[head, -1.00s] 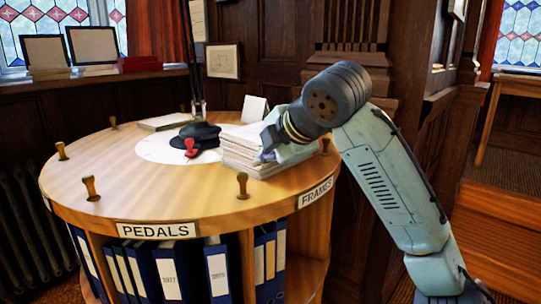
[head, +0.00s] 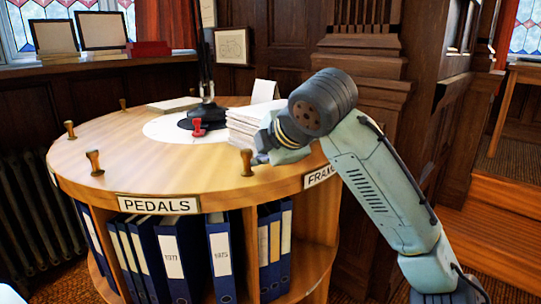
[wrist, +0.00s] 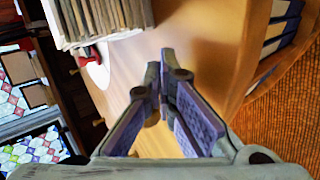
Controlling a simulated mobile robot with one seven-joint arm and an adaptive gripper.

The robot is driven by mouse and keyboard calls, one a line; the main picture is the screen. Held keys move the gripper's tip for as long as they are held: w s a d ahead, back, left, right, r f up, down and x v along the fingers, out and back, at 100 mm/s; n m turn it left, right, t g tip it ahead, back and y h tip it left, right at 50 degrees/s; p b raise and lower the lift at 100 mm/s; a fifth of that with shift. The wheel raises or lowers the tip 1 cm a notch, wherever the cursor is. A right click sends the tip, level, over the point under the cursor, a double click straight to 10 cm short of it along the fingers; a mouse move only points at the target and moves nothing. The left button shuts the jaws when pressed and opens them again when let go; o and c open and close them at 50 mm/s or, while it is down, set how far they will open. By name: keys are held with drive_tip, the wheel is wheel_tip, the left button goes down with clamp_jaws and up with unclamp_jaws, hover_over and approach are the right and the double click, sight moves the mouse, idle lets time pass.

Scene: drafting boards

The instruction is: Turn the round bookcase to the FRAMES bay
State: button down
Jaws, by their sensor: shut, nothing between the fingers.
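The round bookcase (head: 130,165) has a wooden top with small upright pegs around its rim. The PEDALS label (head: 157,204) faces front. The FRAMES label (head: 321,175) is on the right side, partly hidden by my arm. My gripper (head: 260,158) is shut and empty, low by the rim, just right of the front peg (head: 247,163). I cannot tell whether it touches that peg. In the wrist view the shut fingers (wrist: 166,78) are over the wooden top, with the curved edge to their right.
A paper stack (head: 248,122) stands on the top behind my gripper. A red stamp (head: 198,127) and a dark cap (head: 206,115) lie on the white disc (head: 160,128). Blue binders (head: 175,258) fill the shelves below. A wooden pillar (head: 372,110) stands behind my arm.

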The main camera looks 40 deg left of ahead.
sight(243, 160)
drive_tip(key=s, duration=0.1)
drive_tip(key=s+a, duration=0.2)
drive_tip(key=s, duration=0.1)
drive_tip(key=shift+m+t+h, duration=0.3)
drive_tip(key=shift+m+t, duration=0.1)
drive_tip(key=shift+m, duration=0.1)
drive_tip(key=shift+s+a+p, duration=0.15)
drive_tip(key=shift+s+a, duration=0.35)
drive_tip(key=shift+s, duration=0.3)
drive_tip(key=shift+s+a+p, duration=0.15)
drive_tip(key=shift+s+a, duration=0.4)
drive_tip(key=shift+s, duration=0.2)
drive_tip(key=shift+s+a+p, duration=0.15)
drive_tip(key=shift+s+a, duration=0.35)
drive_tip(key=shift+s, duration=0.3)
drive_tip(key=shift+m+t, duration=0.3)
drive_tip(key=shift+m, duration=0.1)
drive_tip(key=s+a, duration=0.2)
drive_tip(key=s+a+p, duration=0.1)
drive_tip(key=s, duration=0.1)
drive_tip(key=shift+s+a+r, duration=0.1)
drive_tip(key=shift+s+a, duration=0.1)
drive_tip(key=shift+a, duration=0.15)
